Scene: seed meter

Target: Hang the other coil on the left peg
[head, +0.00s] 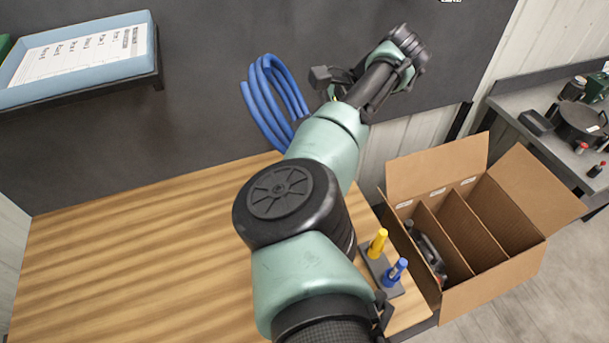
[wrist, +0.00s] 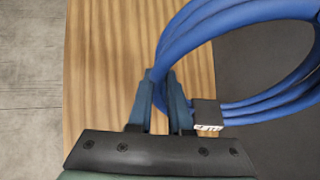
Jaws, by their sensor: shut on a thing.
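A coil of blue cable (head: 273,100) shows in the head view, raised in front of the dark wall panel and left of my forearm. In the wrist view the blue coil (wrist: 240,22) fills the upper right, with a black tie and a white label (wrist: 208,127) around its strands. My gripper (wrist: 160,90) is shut on the coil's strands near the left end of the loop. My arm hides the right part of the coil in the head view. I cannot make out the left peg or a second coil in either view.
A wooden bench top (head: 120,255) lies below, largely clear at left. A blue tray (head: 85,50) with a paper sits on a shelf at upper left. A stand holds yellow (head: 378,243) and blue (head: 397,270) cones beside an open divided cardboard box (head: 485,295).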

